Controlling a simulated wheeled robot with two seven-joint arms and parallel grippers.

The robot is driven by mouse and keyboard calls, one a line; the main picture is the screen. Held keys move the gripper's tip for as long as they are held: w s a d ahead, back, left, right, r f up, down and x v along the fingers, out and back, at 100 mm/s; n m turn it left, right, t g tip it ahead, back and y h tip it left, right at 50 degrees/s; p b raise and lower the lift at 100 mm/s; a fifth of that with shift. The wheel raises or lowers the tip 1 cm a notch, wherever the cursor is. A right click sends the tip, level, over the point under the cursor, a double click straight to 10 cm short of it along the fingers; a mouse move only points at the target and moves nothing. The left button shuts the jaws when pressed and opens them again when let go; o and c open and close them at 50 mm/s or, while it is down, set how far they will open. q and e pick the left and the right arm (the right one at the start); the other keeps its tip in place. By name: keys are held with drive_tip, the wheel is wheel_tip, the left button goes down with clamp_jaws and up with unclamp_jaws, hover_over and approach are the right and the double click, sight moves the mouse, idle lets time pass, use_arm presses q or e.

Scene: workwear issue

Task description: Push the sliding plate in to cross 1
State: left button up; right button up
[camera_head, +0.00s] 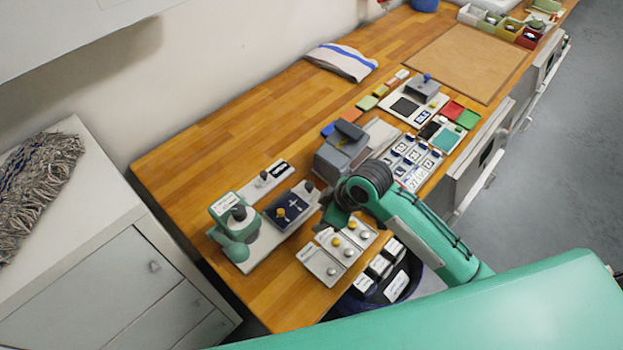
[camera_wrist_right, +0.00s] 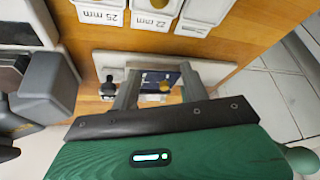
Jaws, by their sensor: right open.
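The sliding plate (camera_head: 300,199) is a dark blue plate with white cross marks, lying on a pale base at the near left part of the table. A yellow knob (camera_head: 281,212) stands on it. In the right wrist view the blue plate (camera_wrist_right: 152,77) and its yellow knob (camera_wrist_right: 166,86) show between my fingers, partly hidden by my gripper. A green press-like stand (camera_head: 224,208) is left of the plate. My right gripper (camera_head: 327,208) is open and empty, just right of the plate; I cannot tell whether it touches it. My left gripper is out of view.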

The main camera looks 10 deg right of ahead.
drive_tip(key=w+d+r+n, duration=0.1)
drive_tip(key=w+r+n, duration=0.25)
drive_tip(key=w, duration=0.25)
drive_tip(key=g+p, duration=0.1)
drive_tip(key=g, duration=0.1)
approach(310, 184)
drive_tip(key=shift+n, duration=0.35)
drive_tip(key=p+x, duration=0.4)
drive_tip(key=x, duration=0.2)
drive_tip(key=shift+s+a+f, duration=0.1)
drive_tip(key=shift+a+f, duration=0.2)
drive_tip(key=shift+f, duration=0.05)
drive_tip(key=shift+x, duration=0.8)
drive_tip(key=shift+d, duration=0.1)
drive_tip(key=shift+c, duration=0.3)
clamp_jaws()
drive_tip(key=shift+f, duration=0.1)
